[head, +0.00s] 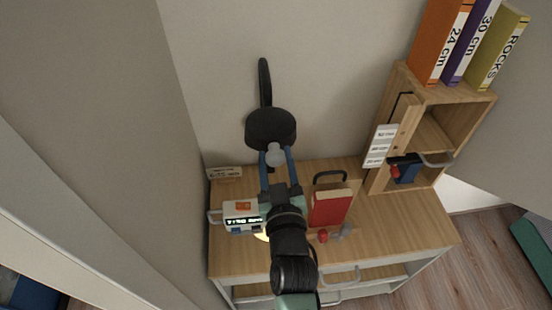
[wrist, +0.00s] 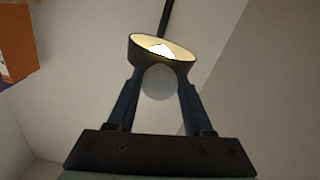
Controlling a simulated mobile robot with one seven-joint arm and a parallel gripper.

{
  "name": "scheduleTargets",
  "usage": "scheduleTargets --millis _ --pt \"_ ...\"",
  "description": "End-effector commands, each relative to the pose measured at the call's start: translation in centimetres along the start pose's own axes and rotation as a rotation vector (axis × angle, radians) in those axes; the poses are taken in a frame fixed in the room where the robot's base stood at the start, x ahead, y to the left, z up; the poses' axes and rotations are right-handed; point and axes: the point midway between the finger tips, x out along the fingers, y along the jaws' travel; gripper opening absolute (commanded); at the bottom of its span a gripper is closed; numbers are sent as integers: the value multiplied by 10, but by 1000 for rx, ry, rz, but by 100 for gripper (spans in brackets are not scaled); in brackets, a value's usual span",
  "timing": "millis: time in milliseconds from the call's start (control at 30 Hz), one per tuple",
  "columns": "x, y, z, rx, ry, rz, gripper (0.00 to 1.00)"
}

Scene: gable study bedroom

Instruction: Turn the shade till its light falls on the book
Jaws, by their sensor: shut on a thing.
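The dark lamp shade (head: 270,128) hangs on a black arm against the wall, above the back of the desk. In the wrist view the shade (wrist: 135,48) shows its lit inside and bright bulb. My gripper (head: 275,158) is shut on the pale grey knob (wrist: 160,82) at the shade's rim, one finger on each side. The red book (head: 330,208) is on the desk, right of my arm.
Small red and grey objects (head: 323,236) lie in front of the book. A wooden shelf (head: 450,95) with binders stands at right. A wall closes the left side.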

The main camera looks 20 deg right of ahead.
Motion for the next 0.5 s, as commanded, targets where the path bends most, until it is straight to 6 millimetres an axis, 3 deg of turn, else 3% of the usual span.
scheduleTargets --millis 267,500 --pt "0 0 0 74 0 0 0" --pt "0 0 -1 237 0 0 0"
